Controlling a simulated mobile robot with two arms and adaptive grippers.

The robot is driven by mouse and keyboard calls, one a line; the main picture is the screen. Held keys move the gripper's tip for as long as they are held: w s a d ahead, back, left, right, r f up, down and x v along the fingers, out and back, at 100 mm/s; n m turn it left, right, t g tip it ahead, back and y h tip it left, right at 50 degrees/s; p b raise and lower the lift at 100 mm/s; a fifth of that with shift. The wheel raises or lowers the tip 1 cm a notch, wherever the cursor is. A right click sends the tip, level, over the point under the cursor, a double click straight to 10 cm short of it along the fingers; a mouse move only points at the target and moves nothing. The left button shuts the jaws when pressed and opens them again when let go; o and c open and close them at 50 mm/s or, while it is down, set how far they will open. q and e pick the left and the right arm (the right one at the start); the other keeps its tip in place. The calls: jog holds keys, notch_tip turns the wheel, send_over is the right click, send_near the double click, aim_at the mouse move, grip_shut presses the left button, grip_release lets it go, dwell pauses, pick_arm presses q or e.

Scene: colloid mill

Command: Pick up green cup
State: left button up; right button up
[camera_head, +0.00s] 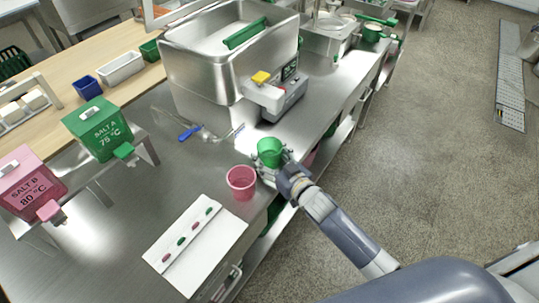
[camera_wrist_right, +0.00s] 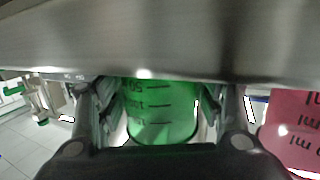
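The green cup (camera_head: 269,150) stands upright near the front edge of the metal counter, just behind a pink cup (camera_head: 241,183). My right gripper (camera_head: 272,170) is at the green cup, with its fingers around the cup's sides. In the right wrist view the green cup (camera_wrist_right: 160,110), with dark measuring marks, sits between the two fingers (camera_wrist_right: 162,125). Narrow bright gaps show between the cup and the fingers, so the gripper looks open around it. My left gripper is not in view.
The pink cup also shows in the right wrist view (camera_wrist_right: 292,125), close to the right finger. A white board (camera_head: 195,245) lies in front. A scale (camera_head: 278,98), metal tank (camera_head: 215,75), green SALT A box (camera_head: 98,128) and pink SALT B box (camera_head: 28,185) stand around.

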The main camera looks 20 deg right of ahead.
jog(key=c, duration=0.4)
jog(key=shift+r, duration=0.1)
notch_tip(320, 180, up, 18)
dwell(1.2)
